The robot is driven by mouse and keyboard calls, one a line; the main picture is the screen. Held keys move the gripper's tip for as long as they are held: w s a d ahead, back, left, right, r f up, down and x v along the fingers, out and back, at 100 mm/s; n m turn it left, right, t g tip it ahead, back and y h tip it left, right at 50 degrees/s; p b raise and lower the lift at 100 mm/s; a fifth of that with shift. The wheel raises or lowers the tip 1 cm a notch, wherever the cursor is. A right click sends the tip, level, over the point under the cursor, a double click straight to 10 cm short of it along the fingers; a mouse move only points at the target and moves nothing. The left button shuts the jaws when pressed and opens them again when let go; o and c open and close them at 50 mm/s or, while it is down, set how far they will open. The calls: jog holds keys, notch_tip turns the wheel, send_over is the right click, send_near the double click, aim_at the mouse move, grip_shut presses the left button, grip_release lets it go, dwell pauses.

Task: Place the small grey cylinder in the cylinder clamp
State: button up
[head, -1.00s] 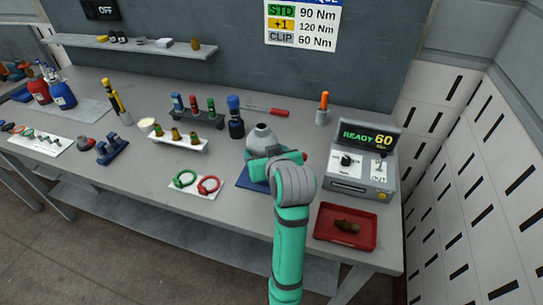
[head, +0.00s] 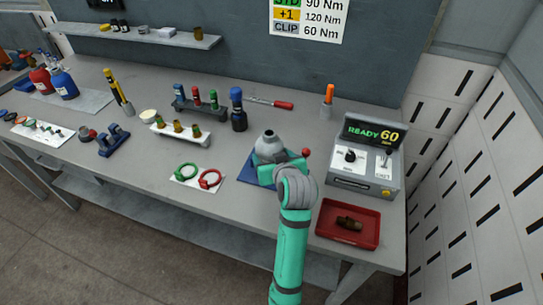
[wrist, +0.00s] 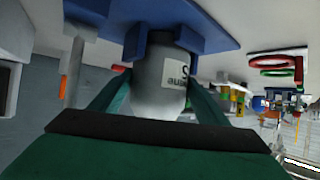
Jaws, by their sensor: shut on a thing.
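The small grey cylinder (head: 269,146) stands upright over the blue cylinder clamp (head: 250,173) on the bench, its narrow neck up. My gripper (wrist: 158,82) is shut on the cylinder, one finger on each side. The wrist view is upside down, and there the cylinder (wrist: 158,90) shows a white label. Its base end is inside the blue clamp block (wrist: 160,42). I cannot tell whether it touches the bottom. A red ball knob (head: 306,152) shows right of the cylinder. In the head view my wrist hides part of the clamp.
A torque console (head: 365,160) reading READY 60 stands to the right, with a red tray (head: 325,232) in front. A white card with green and red rings (head: 209,178) lies left of the clamp.

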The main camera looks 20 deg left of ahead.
jog(key=o, duration=1.8)
jog(key=shift+f, duration=0.1)
jog(key=shift+o, duration=0.2)
jog(key=shift+s+r, duration=0.1)
jog(key=shift+r, duration=0.15)
jog(key=v, duration=1.1)
jog(key=shift+s+d, duration=0.3)
jog(key=shift+r, duration=0.1)
